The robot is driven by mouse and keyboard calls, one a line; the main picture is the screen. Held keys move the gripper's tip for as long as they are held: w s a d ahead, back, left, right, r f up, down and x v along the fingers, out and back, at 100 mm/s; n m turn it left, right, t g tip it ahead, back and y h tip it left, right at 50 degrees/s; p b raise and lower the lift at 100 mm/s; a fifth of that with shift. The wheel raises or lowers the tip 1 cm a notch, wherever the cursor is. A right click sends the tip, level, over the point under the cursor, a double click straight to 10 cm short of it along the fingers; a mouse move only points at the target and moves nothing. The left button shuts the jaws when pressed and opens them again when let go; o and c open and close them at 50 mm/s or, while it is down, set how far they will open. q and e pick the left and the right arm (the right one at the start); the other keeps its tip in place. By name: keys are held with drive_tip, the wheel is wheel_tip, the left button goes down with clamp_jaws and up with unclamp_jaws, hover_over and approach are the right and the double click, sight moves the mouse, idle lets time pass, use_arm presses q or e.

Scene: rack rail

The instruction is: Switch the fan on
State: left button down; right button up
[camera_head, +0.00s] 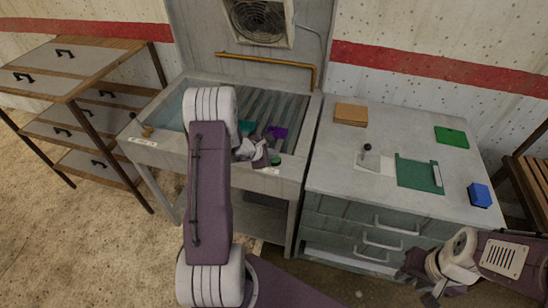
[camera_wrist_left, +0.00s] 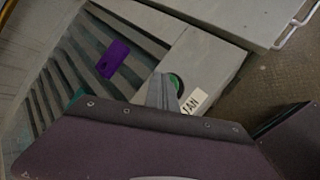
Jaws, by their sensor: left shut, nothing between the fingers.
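The fan (camera_head: 258,18) is a round grille in a pale housing on the back panel above the sink bench. A green button (camera_wrist_left: 176,83) sits on the bench's front right corner beside a white label (camera_wrist_left: 194,102) reading FAN; the button also shows in the head view (camera_head: 275,161). My left gripper (camera_head: 264,159) is shut and empty, right by the button. In the left wrist view its fingertips (camera_wrist_left: 163,88) are just left of the button and partly cover it; contact cannot be told. My right gripper (camera_head: 421,283) is low in front of the drawer cabinet, its jaws unclear.
A purple piece (camera_head: 277,132) lies on the slatted bench top (camera_head: 290,110). The grey cabinet (camera_head: 390,202) at right carries a lever on a plate (camera_head: 368,158), a green board (camera_head: 418,173), a blue block (camera_head: 480,195) and a brown block (camera_head: 351,114). Wooden drawers (camera_head: 70,65) stand left.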

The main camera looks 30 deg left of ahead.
sight(273, 159)
idle(0.3)
use_arm(q)
drive_tip(key=shift+f+b, duration=0.45)
drive_tip(key=shift+b, duration=0.3)
drive_tip(key=shift+s+d, duration=0.1)
drive_tip(key=shift+s, duration=0.05)
drive_tip(key=shift+r, duration=0.2)
drive_tip(key=shift+r+p, duration=1.5)
drive_tip(key=shift+r, duration=1.6)
